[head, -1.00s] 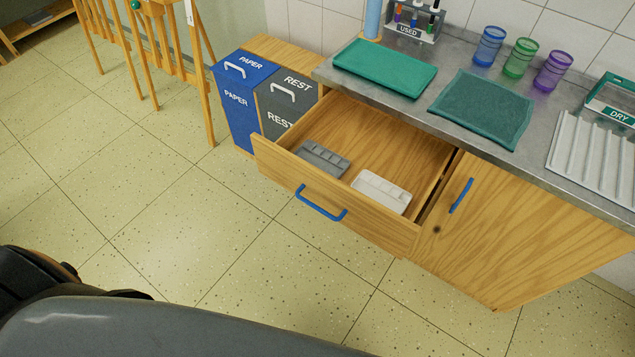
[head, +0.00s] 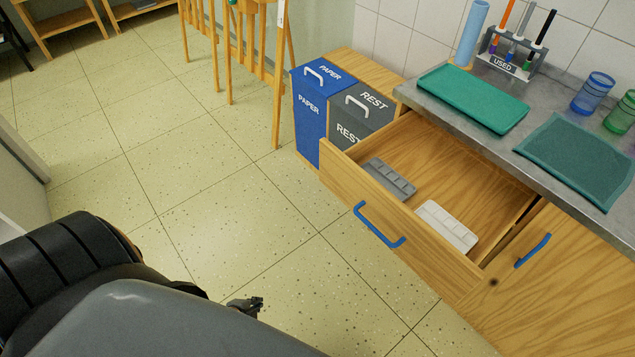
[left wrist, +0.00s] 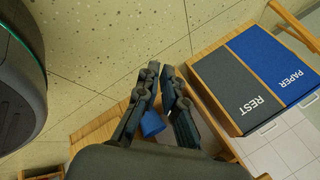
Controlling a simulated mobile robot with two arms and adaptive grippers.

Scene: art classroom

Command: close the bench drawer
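The bench drawer (head: 345,190) is pulled well out of the wooden bench. It has a wooden front and a blue bar handle (head: 378,226). A grey divided tray (head: 389,179) and a white divided tray (head: 446,226) lie inside it. My left gripper (head: 250,304) shows small and dark at the bottom of the head view, apart from the drawer and to the left of its handle. My right gripper is not in view.
A blue PAPER bin (head: 308,115) and a grey REST bin (head: 357,123) stand left of the drawer. The worktop (head: 440,108) above carries a green tray (head: 473,97), a teal mat (head: 575,160) and cups. Easels stand behind. The floor before the drawer is clear.

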